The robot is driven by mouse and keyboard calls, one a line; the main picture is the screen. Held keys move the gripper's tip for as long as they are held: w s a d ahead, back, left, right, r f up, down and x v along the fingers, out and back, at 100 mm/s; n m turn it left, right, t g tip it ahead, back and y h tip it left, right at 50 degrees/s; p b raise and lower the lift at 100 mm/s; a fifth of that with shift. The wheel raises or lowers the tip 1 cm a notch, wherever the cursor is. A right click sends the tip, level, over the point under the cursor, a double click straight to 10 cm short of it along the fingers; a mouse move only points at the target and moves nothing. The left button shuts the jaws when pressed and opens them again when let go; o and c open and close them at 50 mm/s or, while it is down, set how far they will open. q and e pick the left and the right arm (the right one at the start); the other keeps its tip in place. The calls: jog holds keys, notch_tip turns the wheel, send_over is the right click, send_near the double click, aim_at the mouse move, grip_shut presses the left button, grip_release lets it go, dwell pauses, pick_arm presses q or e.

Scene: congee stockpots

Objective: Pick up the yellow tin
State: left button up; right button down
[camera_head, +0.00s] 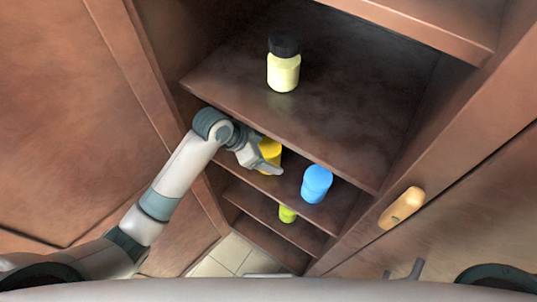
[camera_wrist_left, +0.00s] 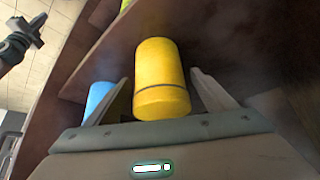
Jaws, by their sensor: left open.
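The yellow tin (camera_head: 269,152) stands on a middle shelf of the wooden cabinet in the head view, partly hidden by my left gripper (camera_head: 262,163). In the left wrist view the yellow tin (camera_wrist_left: 161,78) is a plain cylinder with a dark line near its near end. My left gripper (camera_wrist_left: 160,98) is open, with one finger on each side of the tin. A gap shows between the tin and each finger.
A blue tin (camera_head: 316,183) stands to the right of the yellow tin, and shows beside a finger in the wrist view (camera_wrist_left: 100,100). A dark-lidded pale yellow jar (camera_head: 284,72) is on the shelf above (camera_head: 225,88). A lime item (camera_head: 287,214) is lower.

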pick_arm(q)
jog(key=shift+d+f, duration=0.15)
jog(key=shift+f, duration=0.1)
jog(key=c, duration=1.4)
jog(key=shift+w, duration=0.1)
